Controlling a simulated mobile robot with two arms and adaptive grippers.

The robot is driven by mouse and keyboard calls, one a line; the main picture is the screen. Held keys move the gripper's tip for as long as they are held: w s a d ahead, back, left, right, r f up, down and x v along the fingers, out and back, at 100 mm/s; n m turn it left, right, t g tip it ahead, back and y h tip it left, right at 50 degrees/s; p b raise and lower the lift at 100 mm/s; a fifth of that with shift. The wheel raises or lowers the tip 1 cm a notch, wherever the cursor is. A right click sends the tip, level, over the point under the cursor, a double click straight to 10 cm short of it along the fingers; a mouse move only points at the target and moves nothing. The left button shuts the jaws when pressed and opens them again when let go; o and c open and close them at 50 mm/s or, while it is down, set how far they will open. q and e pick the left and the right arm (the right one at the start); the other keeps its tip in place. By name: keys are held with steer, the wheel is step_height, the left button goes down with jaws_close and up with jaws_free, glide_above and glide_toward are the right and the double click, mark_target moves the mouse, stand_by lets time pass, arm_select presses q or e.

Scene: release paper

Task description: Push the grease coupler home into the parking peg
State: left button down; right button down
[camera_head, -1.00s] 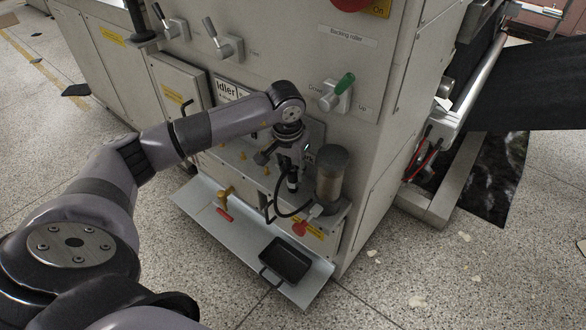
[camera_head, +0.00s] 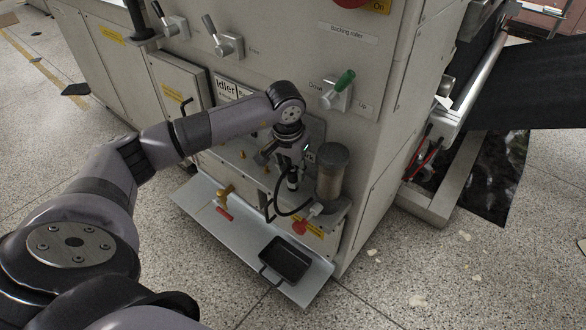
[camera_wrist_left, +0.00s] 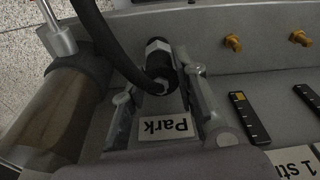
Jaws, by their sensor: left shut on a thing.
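My left gripper (camera_head: 287,166) is at the machine's front panel, beside the grease cylinder (camera_head: 331,172). In the left wrist view the gripper (camera_wrist_left: 160,88) has its fingers on either side of the dark grease coupler (camera_wrist_left: 160,62), shut on it. A light metal collar shows on the coupler, and a black hose (camera_wrist_left: 105,35) runs from it. The coupler also shows below the gripper in the head view (camera_head: 292,182). A "Park" label (camera_wrist_left: 168,126) lies just under the coupler in the wrist view. The parking peg itself is hidden. My right gripper is not in view.
Brass grease fittings (camera_wrist_left: 233,42) stand on the panel beside the gripper. A grey shelf (camera_head: 240,238) below holds a black pan (camera_head: 286,260). A green-handled lever (camera_head: 338,90) is above right.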

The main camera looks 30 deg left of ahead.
arm_select(q)
steer(key=c, duration=1.2)
jaws_free()
steer(key=r, duration=0.4)
steer(key=s+r, duration=0.1)
steer(key=r, duration=0.7)
steer(key=shift+s+d, duration=0.1)
steer(key=shift+s, duration=0.25)
steer(key=shift+f, duration=0.15)
